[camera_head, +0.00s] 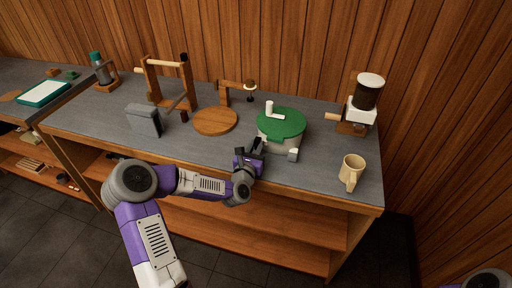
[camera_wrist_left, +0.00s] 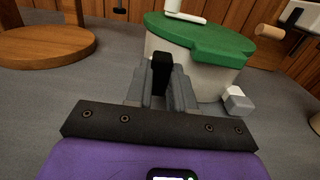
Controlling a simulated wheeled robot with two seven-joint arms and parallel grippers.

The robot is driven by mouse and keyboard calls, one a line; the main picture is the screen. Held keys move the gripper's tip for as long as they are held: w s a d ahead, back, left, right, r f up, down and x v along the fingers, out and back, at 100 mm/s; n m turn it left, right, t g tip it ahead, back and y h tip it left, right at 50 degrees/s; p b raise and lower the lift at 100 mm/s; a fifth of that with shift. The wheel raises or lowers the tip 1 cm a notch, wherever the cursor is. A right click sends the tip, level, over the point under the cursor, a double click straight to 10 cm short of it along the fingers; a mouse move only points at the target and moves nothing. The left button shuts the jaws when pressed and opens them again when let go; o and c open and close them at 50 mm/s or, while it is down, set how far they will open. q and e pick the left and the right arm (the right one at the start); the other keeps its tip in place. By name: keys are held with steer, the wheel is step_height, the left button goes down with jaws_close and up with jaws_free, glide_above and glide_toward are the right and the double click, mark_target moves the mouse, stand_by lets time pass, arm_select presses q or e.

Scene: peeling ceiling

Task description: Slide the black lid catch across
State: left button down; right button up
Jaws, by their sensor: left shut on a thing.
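A pale round pot (camera_head: 270,133) with a green lid (camera_head: 283,122) and a white upright handle stands on the grey worktop. The lid and pot also show in the wrist view (camera_wrist_left: 205,38). The black lid catch (camera_wrist_left: 161,72) is at the near left side of the pot, upright between my fingers. My left gripper (camera_head: 256,150) is at the pot's front left, and its grey fingers are shut on the catch. The fingers hide the catch's lower part. My right gripper is out of view; only a bit of my right arm shows at the bottom right corner.
A small grey-white block (camera_head: 293,155) sits at the pot's front right. A round wooden board (camera_head: 215,121) lies left of the pot. A tan mug (camera_head: 351,170) and a grinder-like device (camera_head: 362,105) stand to the right. Bare worktop lies before the board.

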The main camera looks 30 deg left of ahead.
arm_select(q)
steer(key=d, duration=0.2)
steer(key=shift+w+d, duration=0.3)
steer(key=c, duration=1)
jaws_free()
steer(key=shift+o, duration=0.2)
steer(key=shift+s, duration=0.15)
steer(key=shift+s+d, duration=0.1)
steer(key=shift+s, duration=0.3)
steer(key=p+v, duration=0.1)
steer(key=v, duration=0.4)
steer(key=shift+v, duration=0.75)
